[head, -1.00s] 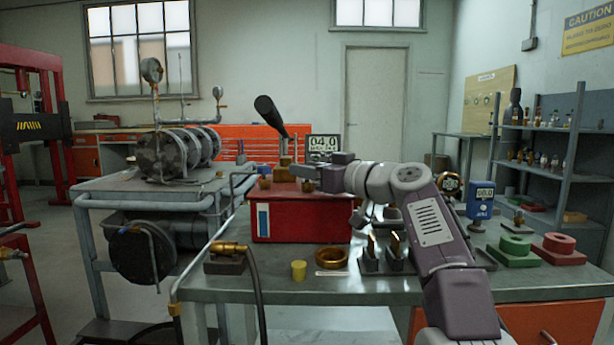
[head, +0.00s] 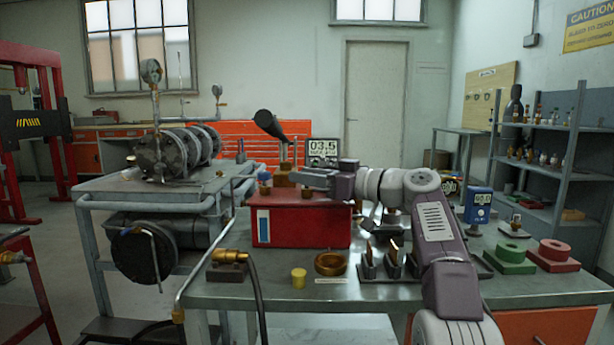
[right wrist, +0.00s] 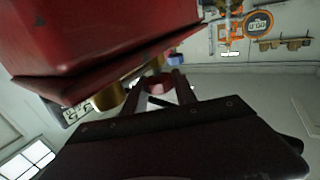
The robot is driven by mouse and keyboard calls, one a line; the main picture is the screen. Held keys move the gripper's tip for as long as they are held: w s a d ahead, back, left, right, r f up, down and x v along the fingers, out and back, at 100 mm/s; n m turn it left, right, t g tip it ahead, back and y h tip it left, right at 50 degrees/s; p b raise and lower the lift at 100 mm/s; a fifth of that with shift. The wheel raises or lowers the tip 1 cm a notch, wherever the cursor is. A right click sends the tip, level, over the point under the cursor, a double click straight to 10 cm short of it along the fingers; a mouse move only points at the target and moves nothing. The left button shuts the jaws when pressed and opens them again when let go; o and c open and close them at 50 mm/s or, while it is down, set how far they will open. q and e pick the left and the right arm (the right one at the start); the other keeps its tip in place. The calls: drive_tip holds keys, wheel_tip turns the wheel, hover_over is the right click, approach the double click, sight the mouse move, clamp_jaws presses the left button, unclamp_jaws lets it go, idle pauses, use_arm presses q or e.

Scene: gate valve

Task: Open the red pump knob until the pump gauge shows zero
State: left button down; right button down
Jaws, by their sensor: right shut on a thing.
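The red pump box (head: 305,228) stands on the grey bench, with a brass block (head: 285,180) and a black handle (head: 268,124) rising from its top. The pump gauge (head: 323,149) behind it reads about 03.5. My right gripper (head: 302,178) reaches in from the right, low over the top of the pump. In the right wrist view, the red knob (right wrist: 157,84) sits between its two fingers, and the gripper is shut on it. The knob is hidden in the head view. My left gripper is not in view.
A brass ring (head: 330,264), a yellow cylinder (head: 299,278) and a hose fitting (head: 228,258) lie in front of the pump. Upright pieces in dark holders (head: 382,266) stand below my right arm. A green block (head: 510,256) and a red block (head: 554,254) are at right.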

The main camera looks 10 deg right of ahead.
drive_tip(key=c, duration=1)
unclamp_jaws()
drive_tip(key=b+v, duration=0.1)
drive_tip(key=v, duration=0.8)
